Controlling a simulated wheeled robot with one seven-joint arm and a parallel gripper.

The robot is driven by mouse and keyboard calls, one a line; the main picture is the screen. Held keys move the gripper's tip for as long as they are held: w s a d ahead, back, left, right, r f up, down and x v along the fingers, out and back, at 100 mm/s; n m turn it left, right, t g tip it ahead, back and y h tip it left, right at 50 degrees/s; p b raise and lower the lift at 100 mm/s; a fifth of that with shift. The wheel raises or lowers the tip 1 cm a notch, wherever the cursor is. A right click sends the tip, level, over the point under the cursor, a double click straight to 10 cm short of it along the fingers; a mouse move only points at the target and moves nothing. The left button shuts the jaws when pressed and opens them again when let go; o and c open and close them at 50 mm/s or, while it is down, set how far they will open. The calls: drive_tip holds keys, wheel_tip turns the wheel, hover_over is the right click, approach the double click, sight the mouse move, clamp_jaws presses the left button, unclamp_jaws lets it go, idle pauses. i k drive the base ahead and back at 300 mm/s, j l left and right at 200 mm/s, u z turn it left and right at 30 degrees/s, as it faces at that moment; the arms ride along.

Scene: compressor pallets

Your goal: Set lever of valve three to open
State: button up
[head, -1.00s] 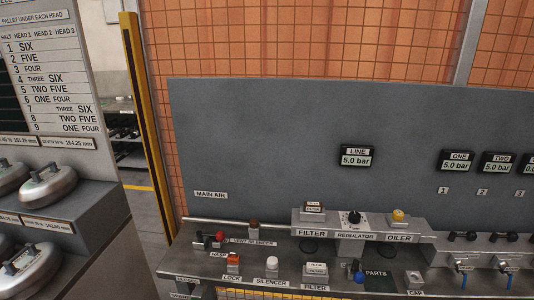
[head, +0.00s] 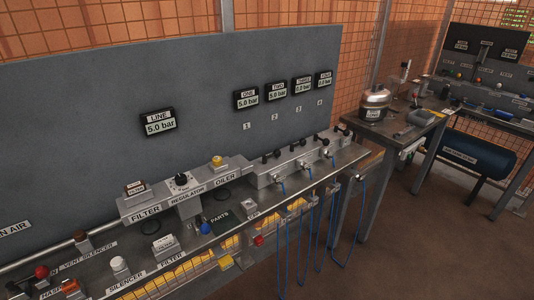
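A row of small valves with black levers sits on a grey manifold at the right end of the bench, in the head view. The lever that lines up with number 3 (head: 319,139) looks to be third from the left; its exact setting is too small to tell. The gauge labelled THREE (head: 302,85) hangs on the grey panel above; its reading is small and looks like 0.0 bar. Gauges ONE (head: 246,98) and TWO (head: 276,91) read 5.0 bar. My gripper is not in view.
Blue hoses (head: 287,225) hang from the valve outlets before the bench front. A filter, regulator (head: 181,182) and oiler stand left of the manifold. A table (head: 385,130) with a metal vessel (head: 374,104) stands close on the right. Brown floor (head: 425,240) is free at lower right.

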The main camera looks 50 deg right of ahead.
sight(326, 142)
drive_tip(key=z, duration=1.3)
